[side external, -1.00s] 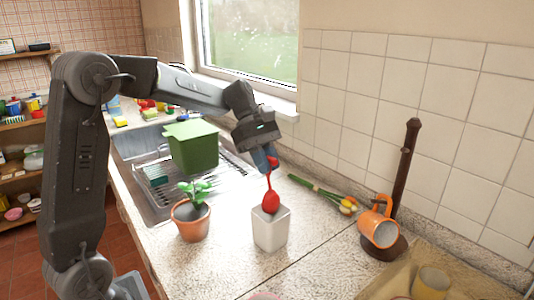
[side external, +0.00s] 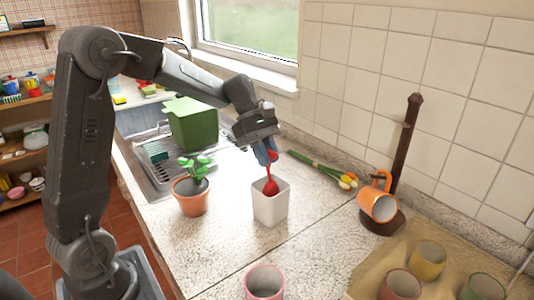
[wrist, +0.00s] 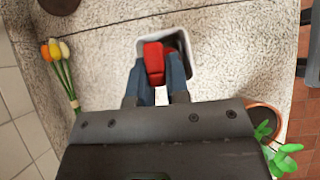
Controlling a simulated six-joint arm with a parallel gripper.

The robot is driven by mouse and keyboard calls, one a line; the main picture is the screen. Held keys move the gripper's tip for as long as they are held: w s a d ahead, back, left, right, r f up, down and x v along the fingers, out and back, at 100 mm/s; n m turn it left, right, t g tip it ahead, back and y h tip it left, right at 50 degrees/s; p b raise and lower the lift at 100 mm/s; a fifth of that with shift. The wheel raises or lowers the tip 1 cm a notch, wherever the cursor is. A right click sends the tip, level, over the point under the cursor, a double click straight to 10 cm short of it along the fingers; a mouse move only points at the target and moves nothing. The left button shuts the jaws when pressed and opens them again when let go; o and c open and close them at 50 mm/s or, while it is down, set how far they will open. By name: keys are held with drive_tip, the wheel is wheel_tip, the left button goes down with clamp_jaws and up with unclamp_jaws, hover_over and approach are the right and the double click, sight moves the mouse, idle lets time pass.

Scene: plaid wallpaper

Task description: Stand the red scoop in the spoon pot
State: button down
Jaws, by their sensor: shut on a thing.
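The red scoop (side external: 271,187) hangs bowl-down from my gripper (side external: 268,157), which is shut on the upper end of its handle. The white square spoon pot (side external: 270,209) stands upright on the counter under the gripper. The scoop's bowl is at the pot's mouth, its lower part seemingly just inside the rim; whether it touches the bottom is hidden. In the wrist view the red handle (wrist: 154,60) sits between the blue fingers, over the left part of the pot's opening, and the pot's rim (wrist: 186,42) shows around it.
A potted plant (side external: 191,190) stands left of the pot. Tulips (side external: 322,170) lie behind it to the right. An orange mug (side external: 377,203) hangs on a dark stand. A pink cup (side external: 264,283) is in front. A green box (side external: 191,124) is by the sink.

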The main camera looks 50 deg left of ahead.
drive_tip(key=c, duration=1)
unclamp_jaws()
drive_tip(key=shift+c, duration=0.2)
drive_tip(key=shift+r, duration=0.1)
drive_tip(key=v, duration=1.3)
drive_tip(key=shift+a+r, duration=0.25)
drive_tip(key=shift+r, duration=0.05)
drive_tip(key=s+d+m+t+y, duration=0.2)
drive_tip(key=s+d+m+y, duration=0.3)
drive_tip(key=s+d+m, duration=0.4)
drive_tip(key=s+d+f+m+t+y, duration=0.2)
drive_tip(key=s+d+f+m+t, duration=0.1)
drive_tip(key=s+f+m, duration=0.4)
drive_tip(key=s+d+m, duration=0.1)
drive_tip(key=s+m, duration=0.1)
drive_tip(key=s, duration=0.2)
drive_tip(key=shift+s+d+t+y, duration=0.15)
drive_tip(key=shift+d+t+y, duration=0.15)
drive_tip(key=shift+d, duration=0.05)
